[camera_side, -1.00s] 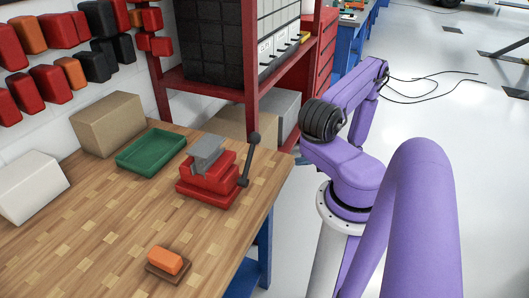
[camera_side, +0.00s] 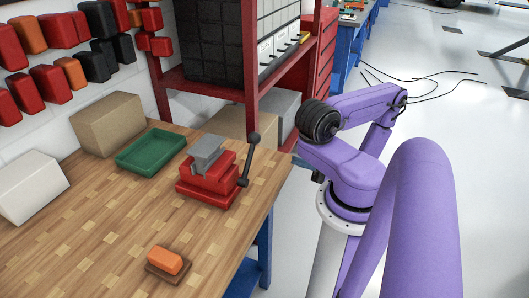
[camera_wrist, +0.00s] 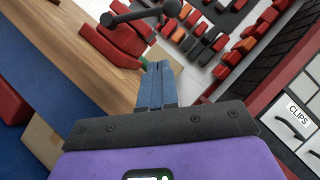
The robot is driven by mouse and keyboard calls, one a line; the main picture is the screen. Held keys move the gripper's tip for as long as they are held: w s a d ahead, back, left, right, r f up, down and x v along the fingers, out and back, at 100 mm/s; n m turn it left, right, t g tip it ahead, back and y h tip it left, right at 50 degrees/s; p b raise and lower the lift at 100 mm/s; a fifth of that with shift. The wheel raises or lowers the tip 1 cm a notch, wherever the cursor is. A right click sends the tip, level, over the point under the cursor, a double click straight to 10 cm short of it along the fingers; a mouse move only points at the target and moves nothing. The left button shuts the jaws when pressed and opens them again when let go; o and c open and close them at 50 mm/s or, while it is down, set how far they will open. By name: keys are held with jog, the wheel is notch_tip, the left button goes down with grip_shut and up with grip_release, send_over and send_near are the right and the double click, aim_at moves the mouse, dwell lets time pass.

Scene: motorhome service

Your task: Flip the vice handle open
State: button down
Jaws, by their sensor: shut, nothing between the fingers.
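The red vice (camera_side: 208,185) with grey jaws (camera_side: 207,155) stands on the wooden bench near its right edge. Its dark handle (camera_side: 249,160), with a ball at each end, stands upright and slightly tilted on the vice's right side. In the wrist view the handle (camera_wrist: 143,14) lies across the top, with part of the red vice (camera_wrist: 118,38) behind it. My gripper (camera_wrist: 155,68) points toward them with its blue-grey fingers together and empty, apart from the handle. In the side view my dark wrist end is right of the handle; the fingers cannot be made out there.
A green tray (camera_side: 151,152), a cardboard box (camera_side: 108,123), a white box (camera_side: 32,187) and an orange block on a brown base (camera_side: 166,261) are on the bench (camera_side: 110,225). A red shelf post (camera_side: 250,60) rises behind the vice. Bins line the wall.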

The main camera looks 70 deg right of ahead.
aim_at(253, 149)
jog(key=x, duration=1)
jog(key=shift+a, duration=0.1)
jog(key=shift+w+a+r, duration=0.2)
jog(key=shift+a+r, duration=1)
jog(key=shift+a, duration=0.1)
jog(key=shift+a+r+n+g+y, duration=0.3)
jog(key=shift+r+n+g, duration=0.1)
jog(key=shift+n, duration=0.2)
jog(key=shift+a+r+n+g+h, duration=0.15)
jog(key=shift+a+r+n+g, duration=0.6)
jog(key=shift+a+n, duration=0.6)
jog(key=shift+a+r+n+g+h, duration=0.1)
jog(key=shift+a+r+n+g, duration=0.6)
jog(key=shift+a+n, duration=0.6)
jog(key=shift+a+r+n+g+h, duration=0.15)
jog(key=shift+a+r+n+g, duration=0.55)
jog(key=shift+a+n, duration=0.6)
